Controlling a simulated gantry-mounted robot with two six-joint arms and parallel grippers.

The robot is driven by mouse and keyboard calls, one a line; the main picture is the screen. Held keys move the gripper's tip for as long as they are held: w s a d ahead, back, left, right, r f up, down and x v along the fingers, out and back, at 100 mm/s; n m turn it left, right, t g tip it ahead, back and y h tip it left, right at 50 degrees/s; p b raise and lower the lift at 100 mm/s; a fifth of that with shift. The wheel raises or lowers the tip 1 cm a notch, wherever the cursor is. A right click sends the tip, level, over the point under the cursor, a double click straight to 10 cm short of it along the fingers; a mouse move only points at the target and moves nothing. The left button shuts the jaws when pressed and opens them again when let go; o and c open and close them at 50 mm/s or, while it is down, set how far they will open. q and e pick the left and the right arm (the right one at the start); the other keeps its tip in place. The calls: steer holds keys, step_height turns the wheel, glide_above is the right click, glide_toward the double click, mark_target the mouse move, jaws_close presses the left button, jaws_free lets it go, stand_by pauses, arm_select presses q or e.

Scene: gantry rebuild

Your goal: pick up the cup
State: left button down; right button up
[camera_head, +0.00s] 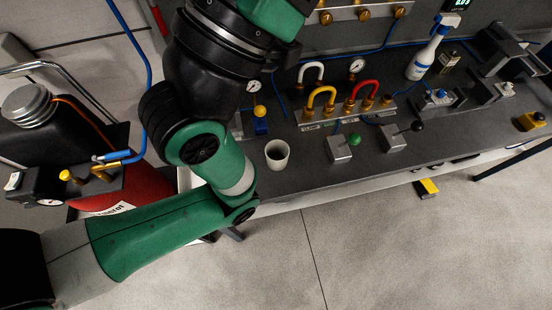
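My green and black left arm comes in from the lower left, bends just left of the cup and rises out of the top of the picture. It is close beside the cup in the picture; I cannot tell the gap. No fingers of my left gripper show. My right arm and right gripper are not in view.
Behind the cup are a blue-based knob (261,126) and a manifold with yellow (321,96) and red hoses. Right of it are levers with green (354,139) and black knobs. A white spray bottle (424,60) stands farther back. A red cylinder (148,188) is at the left.

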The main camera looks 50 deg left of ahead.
arm_select(q)
steer(key=c, duration=1.5)
jaws_free()
steer(key=shift+r, duration=0.1)
steer(key=shift+c, duration=0.2)
steer(key=o, duration=1.5)
steer(key=shift+o, duration=0.2)
